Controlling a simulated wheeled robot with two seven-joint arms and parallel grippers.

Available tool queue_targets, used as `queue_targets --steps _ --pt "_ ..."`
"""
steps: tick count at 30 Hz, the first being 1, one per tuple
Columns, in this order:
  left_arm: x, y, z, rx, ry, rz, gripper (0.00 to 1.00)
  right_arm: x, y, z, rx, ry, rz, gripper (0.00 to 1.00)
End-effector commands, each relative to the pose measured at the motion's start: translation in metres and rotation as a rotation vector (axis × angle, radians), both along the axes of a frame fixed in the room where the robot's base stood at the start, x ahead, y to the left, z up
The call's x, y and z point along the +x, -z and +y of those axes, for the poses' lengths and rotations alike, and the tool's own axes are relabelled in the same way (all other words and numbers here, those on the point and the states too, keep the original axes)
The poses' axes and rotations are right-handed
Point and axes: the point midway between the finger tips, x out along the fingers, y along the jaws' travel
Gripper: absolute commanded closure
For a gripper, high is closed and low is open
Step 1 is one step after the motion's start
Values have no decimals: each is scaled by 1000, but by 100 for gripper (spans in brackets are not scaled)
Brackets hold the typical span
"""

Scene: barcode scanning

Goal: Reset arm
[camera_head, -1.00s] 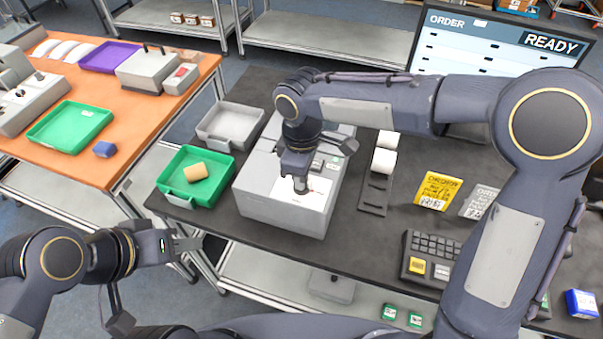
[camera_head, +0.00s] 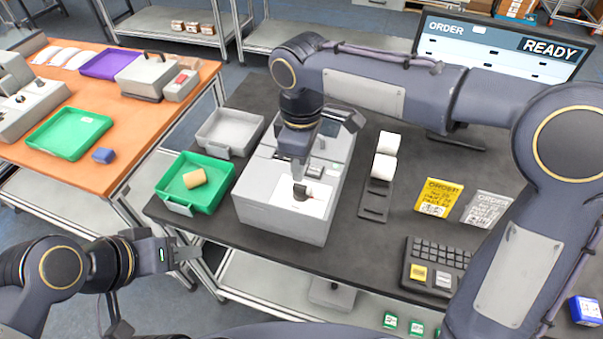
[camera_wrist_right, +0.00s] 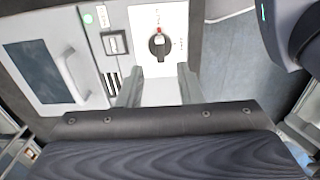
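My right gripper (camera_head: 298,167) hangs above the grey machine (camera_head: 262,208), close to its black rotary knob (camera_head: 301,192) on a white plate. In the right wrist view its two fingers (camera_wrist_right: 159,88) are apart with nothing between them, and the knob (camera_wrist_right: 159,43) lies beyond the fingertips, not gripped. My left gripper (camera_head: 182,253) is at the lower left, off the front edge of the dark table and apart from everything. It is seen from the side, and its finger gap is not clear.
A green tray (camera_head: 165,190) with a tan block (camera_head: 194,178) and a grey tray (camera_head: 208,140) stand left of the machine. White rolls (camera_head: 383,166), yellow (camera_head: 433,200) and grey order cards, a keypad (camera_head: 432,262) and a READY screen (camera_head: 548,46) are to the right.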

Motion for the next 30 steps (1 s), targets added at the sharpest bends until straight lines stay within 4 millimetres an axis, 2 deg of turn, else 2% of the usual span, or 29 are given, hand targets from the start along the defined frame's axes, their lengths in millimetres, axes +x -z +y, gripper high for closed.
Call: queue_targets --steps 6,21,23,26,30 --pt "0 1 0 0 0 0 64 0 -13 0 0 -1 0 67" --pt "0 1 0 0 0 0 64 -1 -14 -4 3 11 -2 67" --pt "0 1 0 0 0 0 64 -2 -17 -12 11 38 -9 67" --pt "0 1 0 0 0 0 64 -10 -23 -38 38 123 -26 67" --pt "0 1 0 0 0 0 64 -31 -30 -90 105 319 -58 67"
